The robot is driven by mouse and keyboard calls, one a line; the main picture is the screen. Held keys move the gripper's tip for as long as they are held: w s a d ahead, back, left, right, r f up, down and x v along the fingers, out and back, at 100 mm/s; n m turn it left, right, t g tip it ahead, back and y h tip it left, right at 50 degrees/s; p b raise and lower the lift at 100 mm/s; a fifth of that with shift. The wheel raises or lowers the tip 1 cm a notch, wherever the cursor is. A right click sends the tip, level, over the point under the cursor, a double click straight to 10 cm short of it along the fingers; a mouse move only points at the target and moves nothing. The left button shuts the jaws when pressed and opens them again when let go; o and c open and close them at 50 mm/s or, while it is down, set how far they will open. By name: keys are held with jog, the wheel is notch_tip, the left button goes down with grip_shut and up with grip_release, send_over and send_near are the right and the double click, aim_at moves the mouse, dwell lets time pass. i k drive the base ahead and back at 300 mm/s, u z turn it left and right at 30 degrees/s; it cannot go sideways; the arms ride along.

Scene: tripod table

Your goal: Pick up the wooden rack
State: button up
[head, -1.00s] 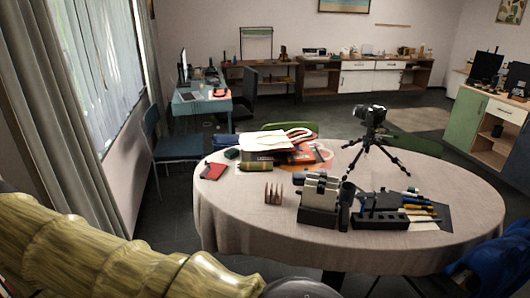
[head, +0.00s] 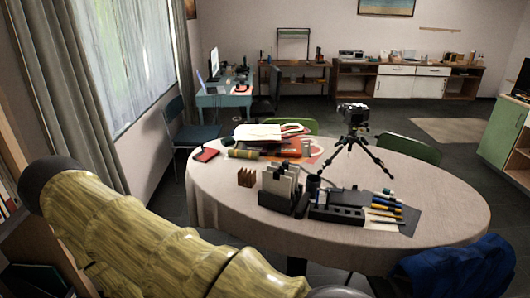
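The wooden rack (head: 246,177) is a small brown toothed piece. It stands on the left front part of the round table (head: 215,200), which has a pale cloth. It is left of a black holder (head: 276,200) with pale cards in it, with a small gap between them. My yellowish arm crosses the lower left of the head view, apart from the rack. My gripper is not visible.
A camera on a tripod (head: 353,130) stands at the back right. A black organizer (head: 337,212) and pens are at the front right. Bare cloth lies left of the rack.

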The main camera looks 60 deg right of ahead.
aim_at(247, 178)
jog(key=z, duration=1.85)
jog(key=i, duration=0.4)
jog(key=u, duration=0.25)
